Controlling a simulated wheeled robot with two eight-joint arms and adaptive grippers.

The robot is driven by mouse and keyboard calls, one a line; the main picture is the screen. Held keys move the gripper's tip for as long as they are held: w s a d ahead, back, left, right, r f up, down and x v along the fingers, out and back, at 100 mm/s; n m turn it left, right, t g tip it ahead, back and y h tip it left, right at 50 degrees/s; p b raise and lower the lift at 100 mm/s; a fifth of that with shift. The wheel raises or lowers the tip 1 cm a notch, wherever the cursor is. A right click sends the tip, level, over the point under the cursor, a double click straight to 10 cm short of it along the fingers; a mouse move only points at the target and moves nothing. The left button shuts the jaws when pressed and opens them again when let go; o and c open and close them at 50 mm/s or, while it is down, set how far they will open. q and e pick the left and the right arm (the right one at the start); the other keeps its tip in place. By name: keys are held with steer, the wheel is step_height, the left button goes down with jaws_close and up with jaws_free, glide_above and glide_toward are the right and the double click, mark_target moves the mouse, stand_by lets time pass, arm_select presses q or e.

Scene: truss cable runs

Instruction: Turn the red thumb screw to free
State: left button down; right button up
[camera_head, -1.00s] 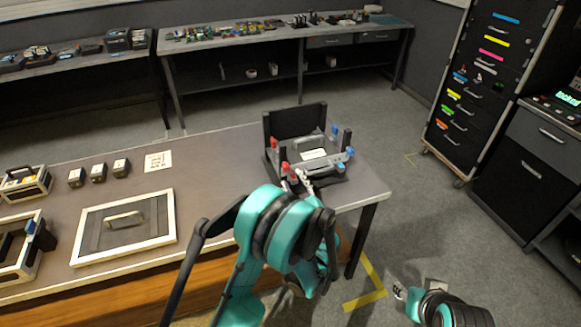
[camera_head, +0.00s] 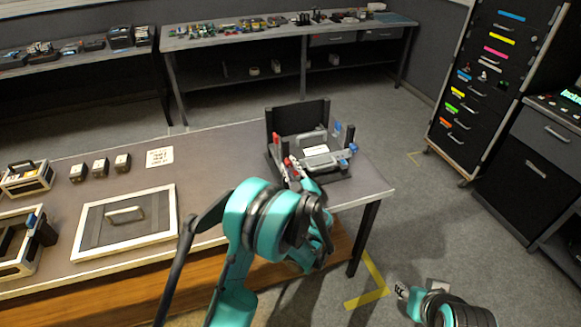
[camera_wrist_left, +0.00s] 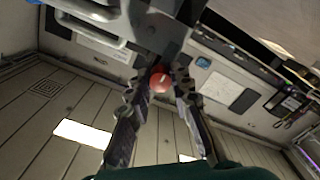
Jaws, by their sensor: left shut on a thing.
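The red thumb screw (camera_wrist_left: 160,79) sits between the two fingertips of my left gripper (camera_wrist_left: 158,88) in the left wrist view, with its round red head facing the camera. My left gripper is shut on it. In the head view the left gripper (camera_head: 293,173) reaches the front left corner of a dark fixture (camera_head: 330,180) on the table. Red shows at its fingertips there, and my arm hides part of that corner. Another red knob (camera_head: 276,138) stands farther back on the fixture's left side. My right gripper (camera_head: 401,291) is low at the right, away from the table; its jaw opening is unclear.
Blue knobs (camera_head: 353,148) stand on the fixture's right side, near the table's right end. A framed panel with a handle (camera_head: 125,220), small dark blocks (camera_head: 100,168) and a white card (camera_head: 159,156) lie left. Open floor lies right of the table.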

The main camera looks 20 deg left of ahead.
arm_select(q)
steer(key=shift+n, duration=0.4)
steer(key=n+b, duration=0.1)
steer(key=n, duration=0.1)
steer(key=shift+n, duration=0.4)
steer(key=n+b, duration=0.1)
steer(key=n, duration=0.3)
steer(key=shift+n, duration=0.3)
steer(key=n, duration=0.4)
steer(key=shift+n, duration=0.3)
steer(key=n, duration=0.4)
steer(key=shift+n, duration=0.7)
steer(key=c, duration=1.3)
jaws_free()
steer(key=shift+c, duration=0.2)
